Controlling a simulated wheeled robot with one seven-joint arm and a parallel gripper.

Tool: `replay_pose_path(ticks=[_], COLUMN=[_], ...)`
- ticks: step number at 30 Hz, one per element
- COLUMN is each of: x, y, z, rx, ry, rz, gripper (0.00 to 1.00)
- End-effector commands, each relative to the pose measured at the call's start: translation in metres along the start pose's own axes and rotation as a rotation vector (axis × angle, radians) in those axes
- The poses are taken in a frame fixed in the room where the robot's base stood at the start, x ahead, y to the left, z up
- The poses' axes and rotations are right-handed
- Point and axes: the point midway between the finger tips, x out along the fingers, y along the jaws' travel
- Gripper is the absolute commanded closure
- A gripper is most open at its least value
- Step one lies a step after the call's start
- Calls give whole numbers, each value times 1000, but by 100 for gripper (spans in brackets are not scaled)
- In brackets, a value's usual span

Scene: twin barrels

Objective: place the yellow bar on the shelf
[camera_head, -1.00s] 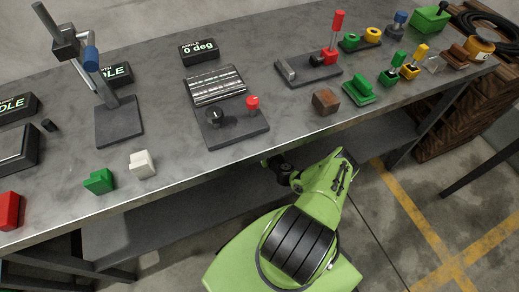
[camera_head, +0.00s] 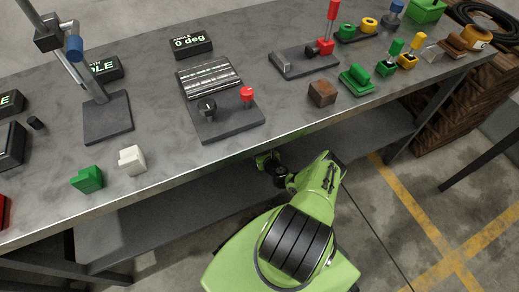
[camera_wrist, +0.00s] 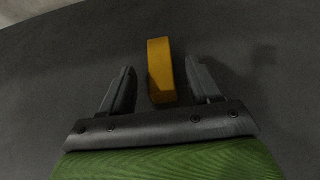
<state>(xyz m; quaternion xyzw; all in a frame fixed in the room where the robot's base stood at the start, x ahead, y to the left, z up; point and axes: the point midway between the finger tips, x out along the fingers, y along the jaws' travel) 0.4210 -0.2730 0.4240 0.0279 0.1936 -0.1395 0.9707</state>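The yellow bar (camera_wrist: 161,70) shows in the wrist view on a dark grey surface, which I take to be the shelf under the bench. My gripper (camera_wrist: 162,85) is open, with one finger on each side of the bar and a visible gap on both sides. In the head view my gripper (camera_head: 266,160) is at the bench's front edge, partly hidden under the top. The bar is hidden in that view. The lower shelf (camera_head: 165,215) shows below the bench top as a long dark grey board.
The bench top (camera_head: 150,100) above carries a vise-like fixture (camera_head: 215,85), a brown cube (camera_head: 322,93), a green block (camera_head: 88,179) and a white block (camera_head: 132,160) near its front edge. A bench leg (camera_head: 68,250) stands at lower left. The floor in front is clear.

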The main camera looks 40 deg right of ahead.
Motion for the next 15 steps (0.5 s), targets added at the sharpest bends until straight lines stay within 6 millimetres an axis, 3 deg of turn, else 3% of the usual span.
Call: replay_pose_path(ticks=[5, 8, 15], x=[-1, -20, -86], y=[-1, 0, 0], z=[3, 4, 5], rx=[4, 3, 5], ry=[-3, 1, 2], rz=[-2, 1, 0], gripper=[38, 38, 38])
